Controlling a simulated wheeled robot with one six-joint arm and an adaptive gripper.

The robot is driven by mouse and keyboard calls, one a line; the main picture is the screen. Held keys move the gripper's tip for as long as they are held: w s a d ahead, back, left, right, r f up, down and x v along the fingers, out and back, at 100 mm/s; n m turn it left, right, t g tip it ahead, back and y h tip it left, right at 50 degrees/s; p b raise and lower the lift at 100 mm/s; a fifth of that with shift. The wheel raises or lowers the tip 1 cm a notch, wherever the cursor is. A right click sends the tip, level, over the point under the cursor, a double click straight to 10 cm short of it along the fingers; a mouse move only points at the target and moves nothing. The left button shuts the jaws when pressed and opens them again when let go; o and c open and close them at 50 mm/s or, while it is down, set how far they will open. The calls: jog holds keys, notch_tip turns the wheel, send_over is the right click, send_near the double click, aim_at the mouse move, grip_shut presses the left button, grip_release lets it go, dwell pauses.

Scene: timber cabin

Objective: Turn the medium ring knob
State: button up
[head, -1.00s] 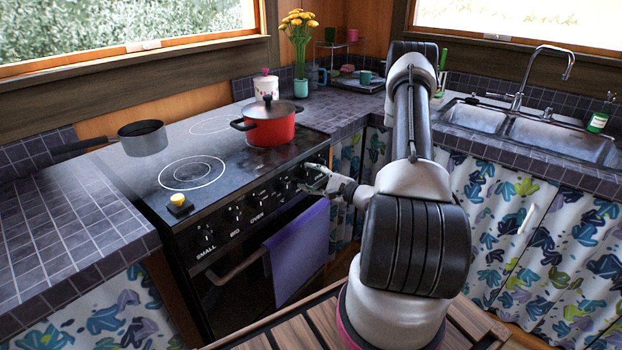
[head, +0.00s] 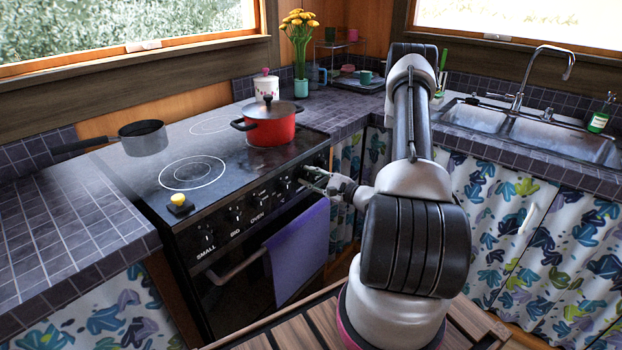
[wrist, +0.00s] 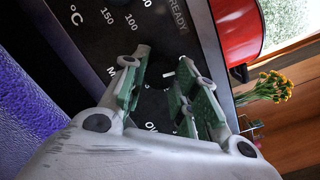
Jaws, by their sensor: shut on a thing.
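The stove's black front panel carries a row of black knobs. My gripper (head: 312,182) is at the right end of this row, in front of the panel. In the wrist view its green-padded fingers (wrist: 160,92) are shut around a dark knob (wrist: 160,79), the medium ring knob, with a small white mark by it. A label beginning with "M" shows next to the left finger; the rest of it is hidden. The fingers cover most of the knob, and the head view barely shows it.
A red pot (head: 270,128) stands on the stove (head: 190,158) above the knobs. A purple towel (head: 297,250) hangs on the oven door below. A grey saucepan (head: 143,138) is at the back left. Other knobs, such as the small ring knob (head: 206,238), lie to the left.

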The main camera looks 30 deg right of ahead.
jog(key=m, duration=0.4)
jog(key=shift+m+t, duration=0.3)
jog(key=m, duration=0.4)
jog(key=shift+f+m, duration=0.1)
jog(key=shift+m, duration=0.3)
jog(key=m, duration=0.5)
jog(key=shift+a+t+h, duration=0.1)
jog(key=shift+t+h, duration=0.3)
jog(key=shift+s+m+h, duration=0.1)
jog(key=shift+m+h, duration=0.2)
jog(key=shift+m, duration=2.1)
jog(key=o, duration=1)
jog(key=shift+o, duration=0.2)
